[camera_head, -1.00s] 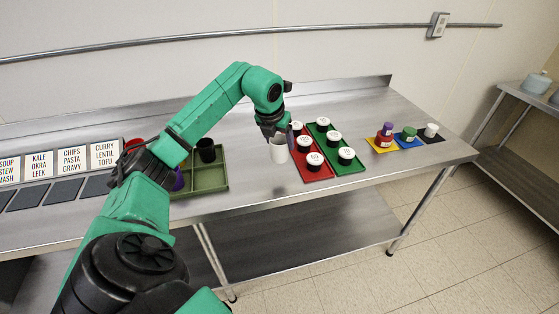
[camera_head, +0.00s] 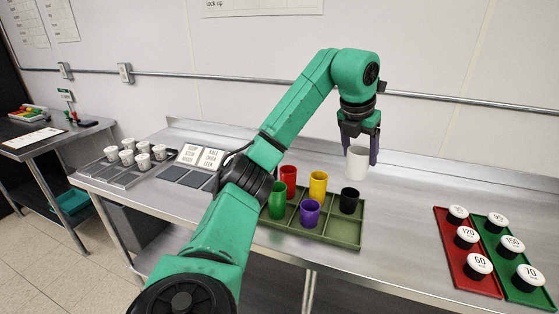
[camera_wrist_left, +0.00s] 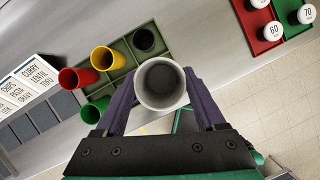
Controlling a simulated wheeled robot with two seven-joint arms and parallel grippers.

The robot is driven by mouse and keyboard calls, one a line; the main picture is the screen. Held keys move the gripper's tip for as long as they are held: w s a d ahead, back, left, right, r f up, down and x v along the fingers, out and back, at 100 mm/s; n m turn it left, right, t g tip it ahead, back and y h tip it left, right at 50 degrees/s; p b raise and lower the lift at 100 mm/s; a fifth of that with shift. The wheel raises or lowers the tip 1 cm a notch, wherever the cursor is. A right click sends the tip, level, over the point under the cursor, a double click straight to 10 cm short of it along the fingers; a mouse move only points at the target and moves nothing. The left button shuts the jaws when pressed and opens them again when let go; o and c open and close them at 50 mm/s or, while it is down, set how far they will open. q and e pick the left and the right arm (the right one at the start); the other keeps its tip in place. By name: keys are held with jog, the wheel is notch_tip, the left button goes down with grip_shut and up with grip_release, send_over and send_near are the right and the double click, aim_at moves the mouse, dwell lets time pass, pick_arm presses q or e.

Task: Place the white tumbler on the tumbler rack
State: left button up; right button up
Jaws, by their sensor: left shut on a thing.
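The white tumbler (camera_head: 357,161) is upright between the fingers of my left gripper (camera_head: 360,150), which is shut on it. In the left wrist view the tumbler (camera_wrist_left: 160,84) shows its open, empty mouth between the purple fingers. The green tumbler rack (camera_head: 345,240) stands on the counter below and left of the gripper. It holds red (camera_head: 288,180), yellow (camera_head: 318,186), green (camera_head: 277,200), purple (camera_head: 309,213) and black (camera_head: 349,200) tumblers. The held tumbler appears above the counter, near the rack's back right. The right gripper is not in view.
Red (camera_head: 441,218) and green (camera_head: 483,225) trays with numbered white-topped pots lie to the right. Menu cards (camera_head: 195,155) and white cups (camera_head: 143,146) stand to the left. Bare counter (camera_head: 405,215) lies between the rack and the red tray.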

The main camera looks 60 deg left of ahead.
pick_arm(q)
jog(key=shift+s+a+f, duration=0.3)
jog(key=f, duration=1.2)
jog(key=f+b, duration=0.1)
jog(key=f, duration=0.6)
jog(key=shift+w+d+f, duration=0.1)
jog(key=shift+w+d, duration=0.05)
jog(key=shift+d, duration=0.2)
jog(key=shift+f, duration=0.1)
